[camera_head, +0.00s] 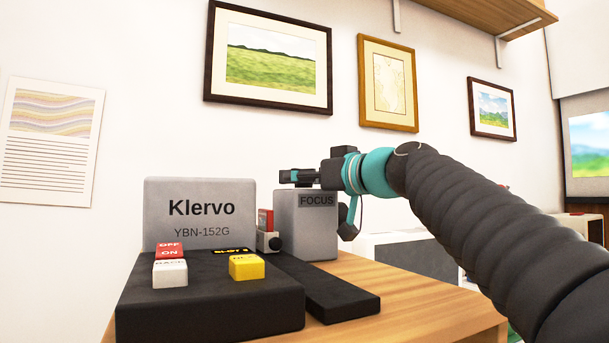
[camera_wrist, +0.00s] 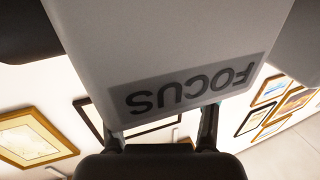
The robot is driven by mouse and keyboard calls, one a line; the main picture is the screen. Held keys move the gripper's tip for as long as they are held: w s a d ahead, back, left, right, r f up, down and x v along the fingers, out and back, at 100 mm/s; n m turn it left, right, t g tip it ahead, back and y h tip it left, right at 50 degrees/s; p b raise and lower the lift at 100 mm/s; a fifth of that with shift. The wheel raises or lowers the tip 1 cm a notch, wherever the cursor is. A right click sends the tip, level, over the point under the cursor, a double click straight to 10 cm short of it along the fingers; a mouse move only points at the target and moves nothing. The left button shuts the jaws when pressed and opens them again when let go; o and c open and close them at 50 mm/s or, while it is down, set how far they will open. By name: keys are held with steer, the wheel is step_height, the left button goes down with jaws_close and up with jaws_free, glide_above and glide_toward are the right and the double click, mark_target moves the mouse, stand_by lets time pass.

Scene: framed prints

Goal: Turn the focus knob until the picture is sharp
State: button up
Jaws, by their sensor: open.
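The grey box with the FOCUS label (camera_head: 318,225) stands on the right part of the Klervo device (camera_head: 200,215). Its label shows upside down in the wrist view (camera_wrist: 190,92), filling much of that view. My gripper (camera_head: 298,177) is level at the top of this box, its jaws open. In the wrist view its two fingers show at the bottom, apart, below the label. No focus knob can be made out clearly; a small dark part shows under the fingers, partly hidden. A blurred landscape picture (camera_head: 590,145) is at the right edge.
A black base with white, red and yellow buttons (camera_head: 246,267) lies in front of the device. The wooden table (camera_head: 430,300) is bare at the right front.

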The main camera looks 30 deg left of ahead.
jaws_close()
steer(key=shift+s+m+t+h, duration=0.15)
steer(key=shift+m+t+h, duration=0.25)
steer(key=shift+m+t, duration=0.3)
steer(key=m+t+h+p, duration=0.2)
steer(key=t, duration=0.1)
steer(key=shift+r+p, duration=0.25)
steer(key=shift+p, duration=0.05)
steer(key=m+t+h+p, duration=0.1)
steer(key=p, duration=0.3)
steer(key=shift+w+r, duration=0.1)
steer(key=shift+w, duration=0.1)
steer(key=shift+t+p, duration=0.3)
steer(key=shift+p, duration=0.8)
steer(key=shift+f+m+t+p, duration=0.3)
steer(key=shift+p, duration=0.2)
steer(key=shift+f, duration=0.1)
